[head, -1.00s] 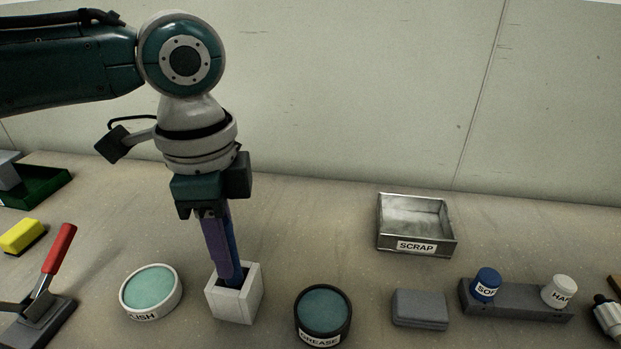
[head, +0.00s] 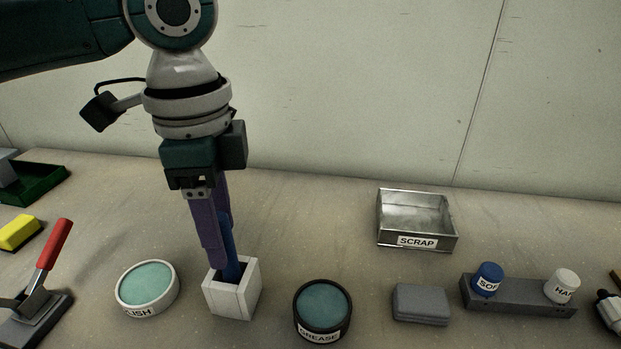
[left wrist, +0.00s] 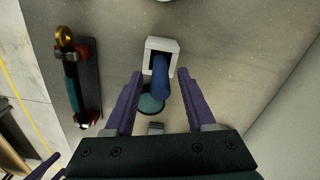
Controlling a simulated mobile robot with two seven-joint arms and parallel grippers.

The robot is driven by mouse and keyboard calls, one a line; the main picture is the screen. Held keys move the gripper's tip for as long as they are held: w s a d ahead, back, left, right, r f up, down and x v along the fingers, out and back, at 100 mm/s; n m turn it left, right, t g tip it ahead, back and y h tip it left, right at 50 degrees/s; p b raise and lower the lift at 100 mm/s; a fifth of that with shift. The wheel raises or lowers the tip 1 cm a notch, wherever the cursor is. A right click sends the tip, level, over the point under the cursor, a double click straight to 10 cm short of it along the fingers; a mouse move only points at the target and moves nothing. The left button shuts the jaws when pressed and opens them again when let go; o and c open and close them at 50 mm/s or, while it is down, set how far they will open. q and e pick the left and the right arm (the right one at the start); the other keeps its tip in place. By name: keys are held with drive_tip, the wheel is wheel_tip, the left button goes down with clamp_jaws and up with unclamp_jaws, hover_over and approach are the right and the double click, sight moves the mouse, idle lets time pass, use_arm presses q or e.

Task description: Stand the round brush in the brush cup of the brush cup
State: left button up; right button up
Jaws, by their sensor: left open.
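The round brush (head: 233,266) shows as a blue handle standing in the white square brush cup (head: 221,300), leaning slightly; its lower end is hidden inside. In the left wrist view the brush (left wrist: 161,80) rises from the cup (left wrist: 153,43) between my purple fingers, with a gap on each side. My left gripper (head: 217,258) is open above the cup, its fingers pointing down around the upper handle and partly hiding it in the head view.
A polish tin (head: 147,285) stands left of the cup and a grease tin (head: 323,308) right of it. A red-handled tool (head: 54,246) is at far left. A scrap tray (head: 417,242), grey block (head: 420,303) and rack (head: 520,296) with two labelled knobs lie to the right.

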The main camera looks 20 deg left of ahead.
use_arm(q)
drive_tip(key=r, duration=0.7)
drive_tip(key=shift+w+d, duration=0.2)
drive_tip(key=shift+w, duration=0.2)
drive_tip(key=s+d+f+n+t+h, duration=0.2)
drive_tip(key=s+d+f+n+h, duration=0.1)
drive_tip(key=s+d+f, duration=0.7)
drive_tip(key=s+a+n+y, duration=0.1)
drive_tip(key=s+a+n, duration=0.2)
drive_tip(key=s+a+n+t+y, duration=0.1)
drive_tip(key=s+a+n, duration=0.2)
drive_tip(key=n, duration=0.1)
drive_tip(key=shift+s+a+r+t+y, duration=0.2)
drive_tip(key=shift+s+a+t+y, duration=0.05)
drive_tip(key=shift+a+t+y, duration=0.05)
drive_tip(key=shift+s+a+r+p, duration=0.2)
drive_tip(key=shift+a+p, duration=0.1)
drive_tip(key=shift+p, duration=0.15)
wheel_tip(320, 180, up, 46)
drive_tip(key=p, duration=4.5)
drive_tip(key=shift+f+p, duration=0.2)
drive_tip(key=shift+p, duration=0.1)
